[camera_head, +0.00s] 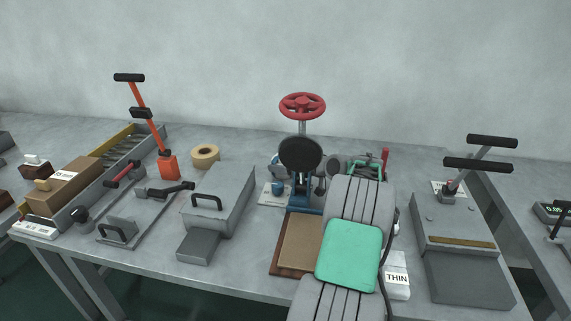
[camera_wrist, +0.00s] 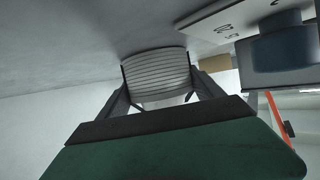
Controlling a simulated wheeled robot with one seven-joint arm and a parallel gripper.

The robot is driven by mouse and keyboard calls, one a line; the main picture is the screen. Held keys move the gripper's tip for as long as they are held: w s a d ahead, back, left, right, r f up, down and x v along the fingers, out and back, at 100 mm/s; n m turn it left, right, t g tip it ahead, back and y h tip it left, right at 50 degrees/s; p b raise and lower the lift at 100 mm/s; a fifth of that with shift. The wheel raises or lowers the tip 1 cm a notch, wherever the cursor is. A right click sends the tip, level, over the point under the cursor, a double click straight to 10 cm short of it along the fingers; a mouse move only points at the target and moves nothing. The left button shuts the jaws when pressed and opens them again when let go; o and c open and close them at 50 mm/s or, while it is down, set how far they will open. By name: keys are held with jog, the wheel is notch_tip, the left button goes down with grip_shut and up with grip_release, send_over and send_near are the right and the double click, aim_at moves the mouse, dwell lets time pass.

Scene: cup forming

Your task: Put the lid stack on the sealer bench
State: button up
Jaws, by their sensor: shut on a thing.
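In the wrist view my gripper (camera_wrist: 160,95) has a dark finger on each side of a pale grey, ribbed, rounded stack (camera_wrist: 157,72), which looks like the lid stack. It is shut on the stack, and the fingers hide part of its sides. A grey bench surface (camera_wrist: 80,40) lies behind the stack; I cannot tell whether they touch. In the head view my own arm hides the gripper and the stack. The grey bench (camera_head: 245,284) carries several devices. I cannot tell which part is the sealer bench.
A press with a red handwheel (camera_head: 302,106) stands at mid-bench by my arm. A tape roll (camera_head: 205,155) and an orange lever (camera_head: 168,164) are left. A white block marked THIN (camera_head: 397,281) and a grey lever machine (camera_head: 460,232) are right. A blue cylinder (camera_wrist: 285,50) is close by.

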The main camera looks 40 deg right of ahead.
jog(key=o, duration=0.9)
jog(key=shift+f, duration=0.15)
jog(key=o, duration=0.4)
jog(key=shift+o, duration=0.2)
